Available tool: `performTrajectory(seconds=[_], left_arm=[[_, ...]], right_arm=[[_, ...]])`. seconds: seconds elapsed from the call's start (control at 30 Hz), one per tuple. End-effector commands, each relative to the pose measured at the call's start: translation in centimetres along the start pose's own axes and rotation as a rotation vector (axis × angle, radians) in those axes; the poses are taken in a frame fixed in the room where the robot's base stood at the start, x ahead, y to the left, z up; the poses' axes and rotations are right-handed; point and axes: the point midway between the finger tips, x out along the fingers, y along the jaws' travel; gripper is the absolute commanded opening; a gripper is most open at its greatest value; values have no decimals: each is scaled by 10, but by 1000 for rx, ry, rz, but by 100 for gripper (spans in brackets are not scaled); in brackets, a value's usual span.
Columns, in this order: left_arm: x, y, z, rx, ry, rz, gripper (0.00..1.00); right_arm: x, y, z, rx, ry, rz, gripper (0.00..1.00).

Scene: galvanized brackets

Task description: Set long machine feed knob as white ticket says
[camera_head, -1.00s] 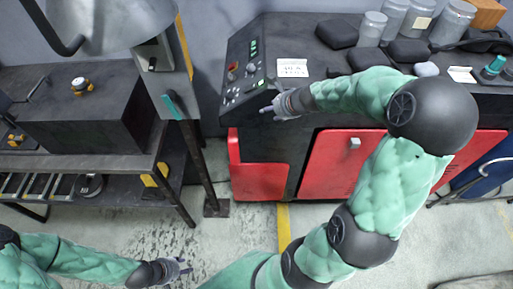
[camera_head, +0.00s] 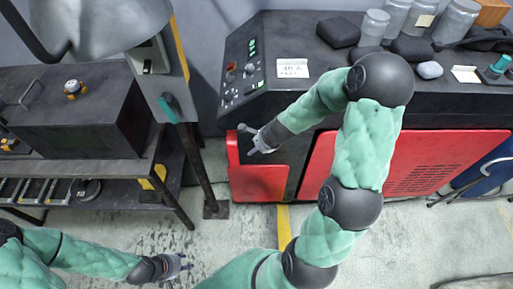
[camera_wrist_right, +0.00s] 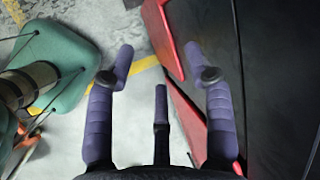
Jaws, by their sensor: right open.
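The long machine's sloped black control panel (camera_head: 239,82) carries small green displays, a red button and several small knobs and marks. I cannot tell which knob is the feed knob or read its setting. The white ticket (camera_head: 293,68) lies flat on the machine top beside the panel, with handwriting too small to read. My right gripper (camera_head: 247,140) is empty, in front of the machine and below the panel, apart from it. The right wrist view shows its purple fingers (camera_wrist_right: 160,75) spread apart. My left gripper (camera_head: 187,266) is low over the floor, its fingers too small to judge.
The long machine has red lower doors (camera_head: 415,160). Glass jars (camera_head: 395,20), dark pads and another white card (camera_head: 466,75) stand on its top. A workbench with a dark box (camera_head: 75,125) and a metal lamp hood (camera_head: 100,25) are at left.

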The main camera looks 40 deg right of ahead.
Motion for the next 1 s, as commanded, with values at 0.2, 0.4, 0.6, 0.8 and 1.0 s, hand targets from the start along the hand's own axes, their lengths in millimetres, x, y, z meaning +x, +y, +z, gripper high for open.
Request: performTrajectory(seconds=[0.2, 0.4, 0.6, 0.8, 1.0], left_arm=[[0, 0, 0, 0, 0, 0, 40], [0, 0, 0, 0, 0, 0, 40], [0, 0, 0, 0, 0, 0, 40], [0, 0, 0, 0, 0, 0, 40], [1, 0, 0, 0, 0, 0, 40]], right_arm=[[10, 10, 5, -66, -1, 23, 53], [11, 11, 6, -75, -1, 25, 53], [11, 11, 6, -74, -1, 25, 53], [12, 12, 6, -78, -2, 28, 53], [40, 46, 24, -264, -22, 98, 53]])
